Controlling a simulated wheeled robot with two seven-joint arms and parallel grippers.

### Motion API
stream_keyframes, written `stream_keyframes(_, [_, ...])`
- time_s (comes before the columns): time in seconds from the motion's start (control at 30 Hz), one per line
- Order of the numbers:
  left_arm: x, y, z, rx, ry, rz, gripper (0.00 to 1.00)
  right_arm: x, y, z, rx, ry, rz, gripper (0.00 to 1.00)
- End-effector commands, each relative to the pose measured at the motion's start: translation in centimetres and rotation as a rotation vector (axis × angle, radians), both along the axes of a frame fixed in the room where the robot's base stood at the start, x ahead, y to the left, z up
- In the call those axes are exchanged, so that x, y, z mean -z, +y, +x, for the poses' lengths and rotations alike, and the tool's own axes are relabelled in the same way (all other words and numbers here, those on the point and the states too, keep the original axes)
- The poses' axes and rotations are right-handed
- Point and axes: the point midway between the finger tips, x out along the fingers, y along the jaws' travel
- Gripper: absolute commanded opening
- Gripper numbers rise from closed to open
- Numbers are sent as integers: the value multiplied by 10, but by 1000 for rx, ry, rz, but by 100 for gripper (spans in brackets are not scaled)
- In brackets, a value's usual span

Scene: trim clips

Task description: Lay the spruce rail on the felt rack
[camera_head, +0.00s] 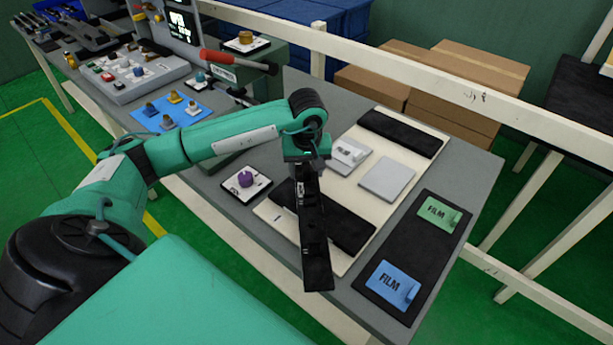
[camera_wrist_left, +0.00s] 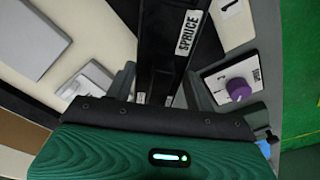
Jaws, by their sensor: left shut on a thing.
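The spruce rail (camera_head: 315,242) is a long black bar, held by my left gripper (camera_head: 307,172). In the left wrist view the rail (camera_wrist_left: 188,32) shows a white label reading SPRUCE and runs away from between the fingers (camera_wrist_left: 155,88). A cream board (camera_head: 262,212) on the grey table carries two dark padded strips, which look like the felt rack. The near strip (camera_head: 350,222) is partly hidden behind the rail, which crosses in front of it. I cannot tell whether the rail touches it. My right gripper is in neither view.
Two pale square plates (camera_head: 387,179) lie between the strips. A purple knob (camera_head: 245,178) stands left of the board. A black mat (camera_head: 402,255) with green and blue FILM pieces lies at right. A cream rail fence (camera_head: 470,96) and cardboard boxes stand behind.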

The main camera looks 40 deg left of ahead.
Motion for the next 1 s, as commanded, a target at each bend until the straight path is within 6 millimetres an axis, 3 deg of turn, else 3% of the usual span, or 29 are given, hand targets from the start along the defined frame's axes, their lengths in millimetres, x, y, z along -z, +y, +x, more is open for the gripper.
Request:
stream_keyframes(0.37, [39,0,-1,0,2,-1,18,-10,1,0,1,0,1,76])
stream_keyframes(0.73, [44,0,0,1,-1,1,18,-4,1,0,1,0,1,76])
stream_keyframes(0.77, [44,0,0,1,1,1,58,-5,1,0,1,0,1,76])
stream_keyframes(0.8, [43,0,0,1,1,1,66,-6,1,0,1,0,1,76])
stream_keyframes(0.87, [43,0,0,1,1,0,76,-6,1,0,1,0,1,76])
stream_keyframes(1.0, [43,0,0,1,1,0,76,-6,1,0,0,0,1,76])
